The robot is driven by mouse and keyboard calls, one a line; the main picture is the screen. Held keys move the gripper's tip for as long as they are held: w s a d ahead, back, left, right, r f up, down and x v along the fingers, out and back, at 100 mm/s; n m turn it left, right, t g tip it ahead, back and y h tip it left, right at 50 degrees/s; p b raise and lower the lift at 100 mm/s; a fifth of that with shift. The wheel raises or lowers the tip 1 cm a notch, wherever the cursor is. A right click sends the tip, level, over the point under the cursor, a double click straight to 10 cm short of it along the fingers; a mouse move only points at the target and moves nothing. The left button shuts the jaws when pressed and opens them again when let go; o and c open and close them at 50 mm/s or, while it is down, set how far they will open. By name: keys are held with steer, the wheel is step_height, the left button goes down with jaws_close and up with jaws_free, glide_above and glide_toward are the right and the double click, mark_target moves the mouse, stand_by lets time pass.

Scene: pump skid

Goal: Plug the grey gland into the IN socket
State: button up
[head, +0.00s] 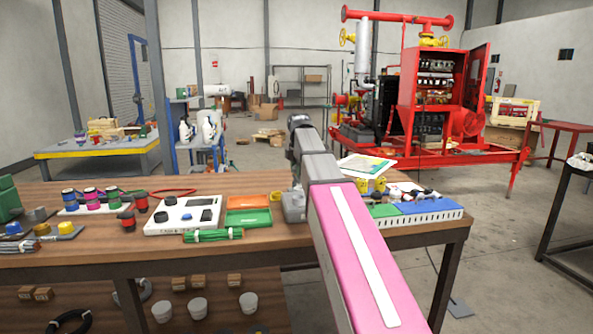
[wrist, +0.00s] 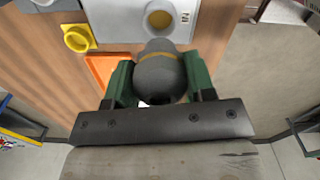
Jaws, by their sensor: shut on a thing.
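In the wrist view my gripper (wrist: 158,66) has its green fingers closed around the grey gland (wrist: 160,78), a rounded grey body with a thin yellow band. Just beyond it is the IN socket (wrist: 159,19), a round yellow-lined opening in a pale grey housing (wrist: 118,22), with the IN label beside it. The gland's top lies just below the socket in the picture and appears apart from it; I cannot tell the exact gap. In the head view my arm hides the gripper and gland.
A yellow ring-shaped part (wrist: 78,38) and an orange tray (wrist: 99,66) lie left of the gland. In the head view a white panel (head: 183,228), a green tray (head: 248,201) and a blue-and-green block (head: 432,208) share the wooden bench (head: 75,262).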

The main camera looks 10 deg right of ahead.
mark_target(299, 181)
steer(key=shift+f, duration=2.15)
steer(key=shift+f, duration=1.75)
steer(key=o, duration=1.1)
steer(key=shift+r, duration=0.1)
step_height(299, 181, up, 10)
steer(key=shift+f, duration=0.1)
steer(key=shift+r, duration=0.45)
